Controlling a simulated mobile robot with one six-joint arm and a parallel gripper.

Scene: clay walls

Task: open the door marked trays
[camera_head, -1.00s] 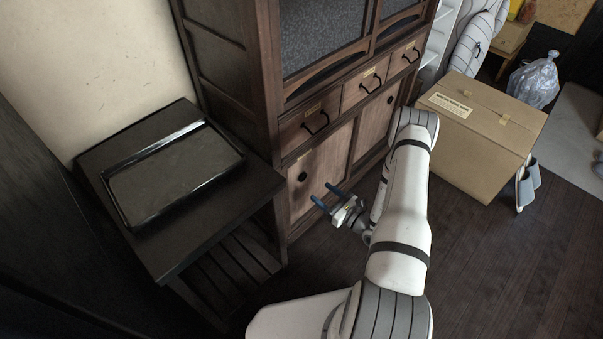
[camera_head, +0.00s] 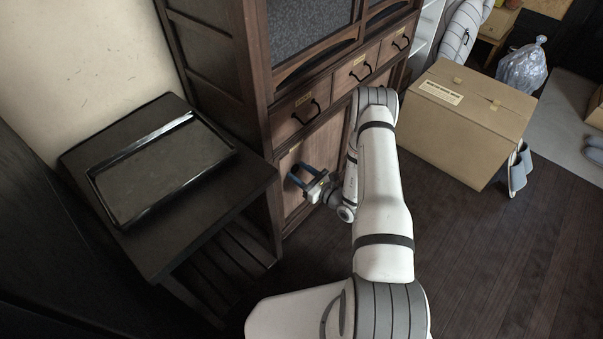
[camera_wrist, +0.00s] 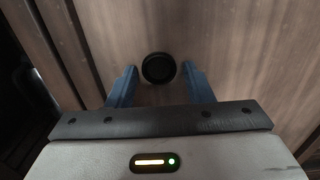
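The cabinet's lower left door (camera_head: 322,145) is a pale wooden panel in a dark frame and looks shut. Small labels show on the cabinet, but I cannot read which one says trays. A round black pull (camera_wrist: 158,68) sits on the door's surface in the wrist view. My gripper (camera_head: 299,174) is at this door, its two blue fingers pointing at the panel. In the wrist view my gripper (camera_wrist: 158,72) is open, one finger on each side of the pull. I cannot tell whether the fingers touch the pull or the door; in the head view they largely hide the pull.
A dark side table (camera_head: 240,200) with a black tray (camera_head: 165,172) stands left of the door, close by. Three drawers with black handles (camera_head: 306,112) run above it. A cardboard box (camera_head: 455,130) stands at the right. The wooden floor (camera_head: 480,270) in front is clear.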

